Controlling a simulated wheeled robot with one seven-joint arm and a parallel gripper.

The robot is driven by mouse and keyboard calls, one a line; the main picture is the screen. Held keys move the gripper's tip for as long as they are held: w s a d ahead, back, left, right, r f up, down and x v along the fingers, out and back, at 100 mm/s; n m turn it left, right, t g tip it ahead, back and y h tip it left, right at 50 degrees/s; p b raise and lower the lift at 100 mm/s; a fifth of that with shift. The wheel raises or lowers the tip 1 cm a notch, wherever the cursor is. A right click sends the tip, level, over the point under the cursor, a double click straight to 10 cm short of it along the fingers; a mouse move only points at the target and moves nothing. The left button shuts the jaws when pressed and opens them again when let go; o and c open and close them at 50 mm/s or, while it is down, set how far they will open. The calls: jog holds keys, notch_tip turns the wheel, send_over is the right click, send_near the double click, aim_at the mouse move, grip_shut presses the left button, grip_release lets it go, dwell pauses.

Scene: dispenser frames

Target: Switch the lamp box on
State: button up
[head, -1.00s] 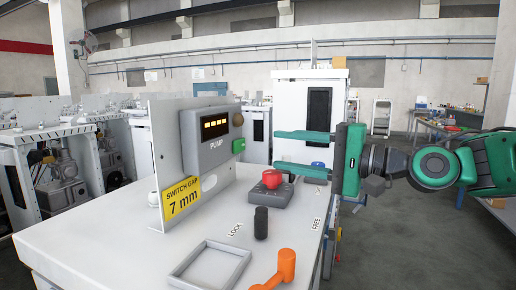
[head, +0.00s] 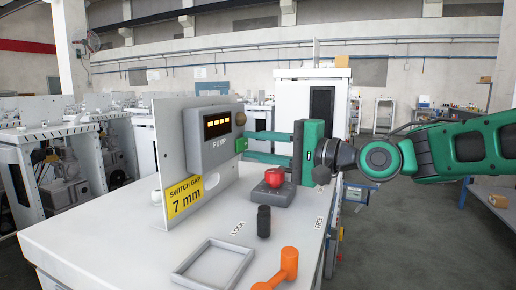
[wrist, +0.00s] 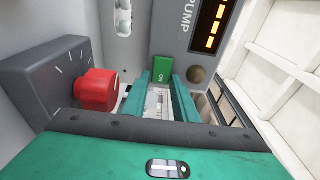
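The lamp box (head: 211,128) is a grey box labelled PUMP on an upright white panel. Its dark window shows several lit amber bars, and a dull brown dome (head: 240,118) is on its side. A green switch (head: 240,145) sits below the dome. It also shows in the wrist view (wrist: 164,71), marked ON. My gripper (head: 249,146) is open and empty, its two green fingers pointing at the switch. In the wrist view, the fingertips lie at either side of the switch's near end. I cannot tell whether they touch it.
A grey block with a red knob (head: 273,177) stands below my gripper. A black peg (head: 264,221), an orange handle (head: 288,264) and an empty grey frame (head: 180,267) are on the white cabinet top. A yellow "SWITCH GAP 7 mm" sign (head: 185,196) is on the panel.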

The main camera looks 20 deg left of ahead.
jog(key=c, duration=0.5)
jog(key=shift+w+f+n+g, duration=0.1)
jog(key=shift+w+n+g, duration=0.2)
jog(key=shift+g, duration=0.1)
jog(key=shift+w+a+n+g, duration=0.1)
jog(key=shift+n+g, duration=0.8)
jog(key=shift+g, duration=0.5)
jog(key=o, duration=1)
jog(key=shift+o, duration=0.2)
